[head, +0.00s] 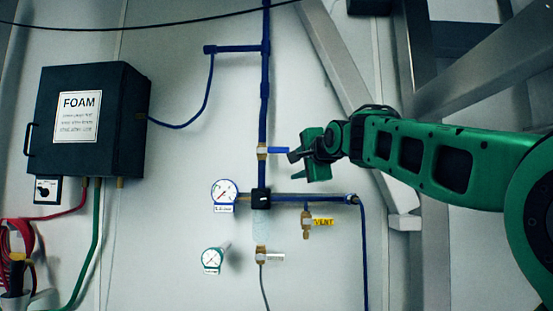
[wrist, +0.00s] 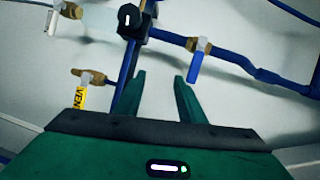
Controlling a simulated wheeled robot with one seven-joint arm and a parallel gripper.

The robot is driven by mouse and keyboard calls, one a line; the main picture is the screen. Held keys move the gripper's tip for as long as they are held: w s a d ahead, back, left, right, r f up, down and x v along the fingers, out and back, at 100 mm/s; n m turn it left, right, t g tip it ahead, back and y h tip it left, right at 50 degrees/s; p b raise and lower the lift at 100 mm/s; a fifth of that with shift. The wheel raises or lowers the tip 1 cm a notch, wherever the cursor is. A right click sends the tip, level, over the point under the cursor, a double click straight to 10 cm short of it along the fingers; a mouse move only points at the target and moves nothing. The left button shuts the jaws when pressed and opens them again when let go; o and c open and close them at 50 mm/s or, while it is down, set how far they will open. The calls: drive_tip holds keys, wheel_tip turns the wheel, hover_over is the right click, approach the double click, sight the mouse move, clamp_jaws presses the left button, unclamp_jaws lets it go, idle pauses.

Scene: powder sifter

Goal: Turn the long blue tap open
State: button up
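The long blue tap (head: 278,151) sits on a brass valve on the vertical blue pipe. Its handle points right, across the pipe. In the wrist view the blue handle (wrist: 195,67) hangs from its brass fitting, just beyond and to the right of my right fingertip. My gripper (head: 302,158) is at the handle's right end in the head view; whether it touches cannot be told. In the wrist view my gripper (wrist: 159,78) has its two green fingers apart, with nothing held between them.
Below are a gauge (head: 224,192), a black junction (head: 261,199), a yellow-tagged vent valve (head: 307,222) and a lower white-handled valve (head: 262,256). A black FOAM box (head: 115,120) hangs at the left. Metal beams (head: 338,55) stand behind my arm.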

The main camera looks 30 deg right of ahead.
drive_tip(key=m+t, duration=0.1)
approach(281, 150)
drive_tip(key=x, duration=1.1)
clamp_jaws()
